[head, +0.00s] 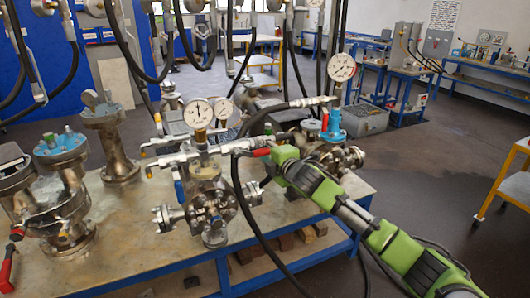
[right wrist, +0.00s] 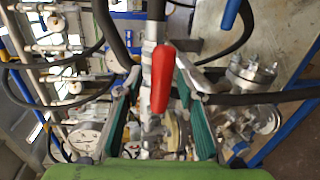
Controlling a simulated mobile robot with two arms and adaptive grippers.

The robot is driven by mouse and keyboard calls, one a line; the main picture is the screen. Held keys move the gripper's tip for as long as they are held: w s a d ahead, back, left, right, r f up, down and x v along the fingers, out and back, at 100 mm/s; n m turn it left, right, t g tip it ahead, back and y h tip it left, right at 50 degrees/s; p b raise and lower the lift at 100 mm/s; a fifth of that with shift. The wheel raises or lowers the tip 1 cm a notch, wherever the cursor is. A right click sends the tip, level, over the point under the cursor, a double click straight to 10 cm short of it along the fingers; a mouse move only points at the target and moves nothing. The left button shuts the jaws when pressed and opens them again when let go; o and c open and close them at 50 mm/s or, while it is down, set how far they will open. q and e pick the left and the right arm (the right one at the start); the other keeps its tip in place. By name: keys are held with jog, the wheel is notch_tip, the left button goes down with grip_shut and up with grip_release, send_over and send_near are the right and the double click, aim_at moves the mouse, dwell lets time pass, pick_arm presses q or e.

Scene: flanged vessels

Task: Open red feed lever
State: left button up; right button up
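A red lever (head: 261,153) sits on the pipework between the gauges on the flanged vessels. My right gripper (head: 270,168) is close to it, at the end of the green arm coming from the lower right. In the right wrist view, the red lever (right wrist: 163,76) lies between the two green-padded fingers of my right gripper (right wrist: 160,88). The fingers are apart, with space on both sides of the lever; I see no clear contact. The fingertips are partly hidden in the head view. My left gripper is not in view.
Black hoses (head: 240,190) loop close around the gripper. Pressure gauges (head: 198,113) and a blue-handled valve (head: 179,190) stand to its left. Another red handle (head: 8,268) is at the far left. The vessels stand on a metal-topped bench (head: 140,250); open floor lies to the right.

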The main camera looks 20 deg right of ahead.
jog(key=s+r, duration=0.2)
jog(key=s, duration=0.9)
jog(key=shift+s+d+r, duration=0.15)
jog(key=shift+s, duration=0.25)
